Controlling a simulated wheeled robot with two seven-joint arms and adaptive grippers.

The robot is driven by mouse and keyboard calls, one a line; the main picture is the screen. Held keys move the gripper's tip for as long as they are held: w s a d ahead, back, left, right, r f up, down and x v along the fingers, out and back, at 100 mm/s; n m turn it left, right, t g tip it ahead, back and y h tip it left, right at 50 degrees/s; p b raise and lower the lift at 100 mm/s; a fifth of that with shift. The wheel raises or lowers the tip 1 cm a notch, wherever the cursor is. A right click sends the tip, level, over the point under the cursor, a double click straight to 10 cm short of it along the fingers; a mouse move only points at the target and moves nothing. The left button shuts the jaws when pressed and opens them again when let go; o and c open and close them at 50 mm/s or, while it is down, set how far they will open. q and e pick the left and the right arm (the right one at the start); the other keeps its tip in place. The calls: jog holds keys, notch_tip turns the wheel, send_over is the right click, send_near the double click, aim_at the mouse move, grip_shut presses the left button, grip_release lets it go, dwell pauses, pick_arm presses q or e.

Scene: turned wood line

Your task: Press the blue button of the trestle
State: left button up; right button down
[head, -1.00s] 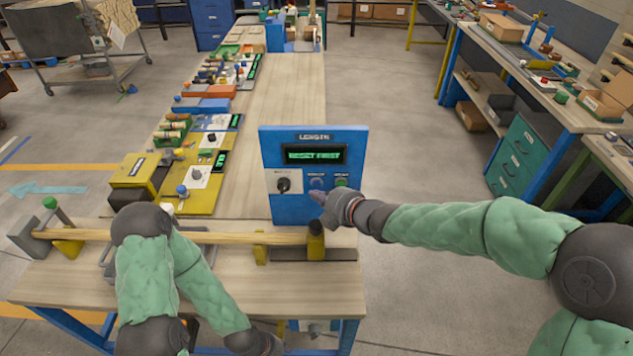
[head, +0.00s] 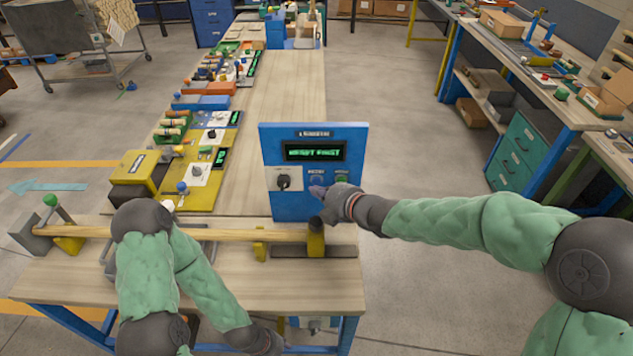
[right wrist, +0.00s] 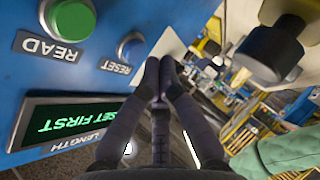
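The trestle's blue panel (head: 270,148) stands upright at the right end of the bench, with a lit display (head: 315,152) that reads RESET FIRST in the right wrist view (right wrist: 75,118). The blue button (right wrist: 131,46), labelled RESET, sits beside the green READ button (right wrist: 72,18). In the head view the blue button (head: 316,179) is just above my right fingertips. My right gripper (head: 318,191) is shut and empty, its fingertips (right wrist: 160,66) close to the blue button; contact cannot be told. My left gripper (head: 268,343) is low at the bench's front edge, its fingers unclear.
A black knob (head: 283,182) is left of the blue button. A wooden rod (head: 215,234) lies across the trestle, ending near a yellow and black stop (head: 315,238). A long table (head: 290,100) with several stations runs behind.

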jog(key=shift+w, duration=0.2)
dwell(0.5)
jog(key=shift+w, duration=0.25)
jog(key=shift+w, duration=0.35)
dwell(0.6)
jog(key=shift+s, duration=0.8)
jog(key=shift+b, duration=0.3)
